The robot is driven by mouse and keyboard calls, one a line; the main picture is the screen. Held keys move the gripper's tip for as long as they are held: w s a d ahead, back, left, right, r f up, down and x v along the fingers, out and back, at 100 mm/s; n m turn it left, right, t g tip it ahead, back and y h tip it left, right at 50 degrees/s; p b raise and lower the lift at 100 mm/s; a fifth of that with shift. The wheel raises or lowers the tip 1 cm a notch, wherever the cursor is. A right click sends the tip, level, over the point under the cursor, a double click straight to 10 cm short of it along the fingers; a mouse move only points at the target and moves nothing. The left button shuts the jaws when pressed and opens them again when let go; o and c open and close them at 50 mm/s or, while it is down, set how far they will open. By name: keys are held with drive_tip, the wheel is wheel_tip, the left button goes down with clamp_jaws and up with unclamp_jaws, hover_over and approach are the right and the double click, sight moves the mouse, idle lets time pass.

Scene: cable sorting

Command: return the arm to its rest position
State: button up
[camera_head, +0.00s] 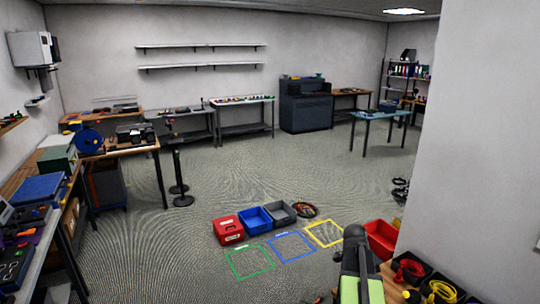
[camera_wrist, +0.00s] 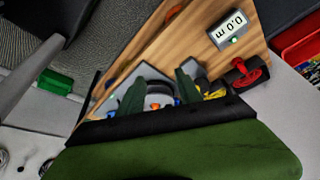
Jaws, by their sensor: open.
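My gripper (camera_wrist: 160,92) is at the bottom middle of the wrist view, with its two dark fingers apart and nothing seen held between them. Beyond the fingers is a wooden bench top (camera_wrist: 185,40). A grey piece with small blue and orange parts shows behind and between the fingers. In the head view my arm (camera_head: 362,285), black and green, rises at the bottom right, beside the bench. Its fingertips cannot be made out there.
A meter reading 0.0 m (camera_wrist: 232,30), a red cable (camera_wrist: 247,72) and a yellow cable (camera_wrist: 213,90) are near the gripper. Red (camera_head: 228,230), blue (camera_head: 255,221) and grey (camera_head: 280,213) bins stand on the floor. A white wall (camera_head: 480,130) closes the right.

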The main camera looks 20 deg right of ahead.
drive_tip(key=w+a+f+n+t+y+b, duration=0.15)
drive_tip(key=w+a+n, duration=0.4)
drive_tip(key=a, duration=0.85)
drive_tip(key=w+a+f+n+h+b, duration=0.15)
drive_tip(key=w+a+n, duration=0.35)
drive_tip(key=a, duration=0.8)
drive_tip(key=s+a+f+n+y, duration=0.1)
drive_tip(key=a+n+y, duration=0.2)
drive_tip(key=a+n, duration=1)
drive_tip(key=a, duration=0.4)
drive_tip(key=shift+f+n+y, duration=0.3)
drive_tip(key=shift+f+n, duration=0.05)
drive_tip(key=shift+s+a+t, duration=0.1)
drive_tip(key=shift+t, duration=0.15)
